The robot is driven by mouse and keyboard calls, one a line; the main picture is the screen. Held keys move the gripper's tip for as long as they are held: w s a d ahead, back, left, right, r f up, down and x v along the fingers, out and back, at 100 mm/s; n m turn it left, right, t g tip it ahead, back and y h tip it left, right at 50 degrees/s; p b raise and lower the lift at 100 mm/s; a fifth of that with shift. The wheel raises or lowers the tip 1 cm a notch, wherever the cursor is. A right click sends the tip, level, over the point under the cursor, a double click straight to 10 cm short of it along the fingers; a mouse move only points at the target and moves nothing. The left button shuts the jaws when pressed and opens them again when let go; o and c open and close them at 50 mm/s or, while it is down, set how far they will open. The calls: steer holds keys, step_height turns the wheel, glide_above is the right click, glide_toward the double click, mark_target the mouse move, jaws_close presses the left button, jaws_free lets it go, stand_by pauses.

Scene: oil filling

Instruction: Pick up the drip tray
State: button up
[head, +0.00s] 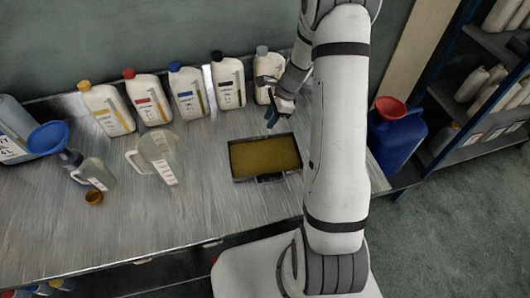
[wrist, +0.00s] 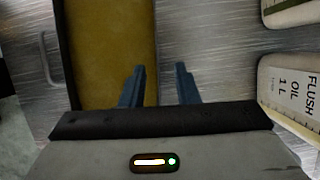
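The drip tray (head: 234,162) is a shallow dark rectangular tray with a yellow-brown inside, lying flat on the metal bench. It also shows in the wrist view (wrist: 150,45), at the upper left, with a thin handle on its left side. My gripper (head: 271,126) is just behind the tray's back right edge in the head view. My arm hides part of the bench right of the tray.
Several oil bottles stand along the wall, including a black-capped bottle (head: 229,82) and a grey-capped one behind my gripper. A clear measuring jug (head: 160,158) stands left of the tray. A blue can with a red funnel (head: 390,132) is to the right. Bench (head: 200,235) in front is clear.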

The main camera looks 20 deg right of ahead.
mark_target(262, 134)
steer(key=p+x, duration=0.1)
steer(key=x, duration=0.7)
steer(key=shift+s+f+p, duration=0.15)
steer(key=shift+s+p, duration=0.05)
steer(key=shift+p, duration=0.1)
steer(key=shift+c, duration=0.3)
jaws_close()
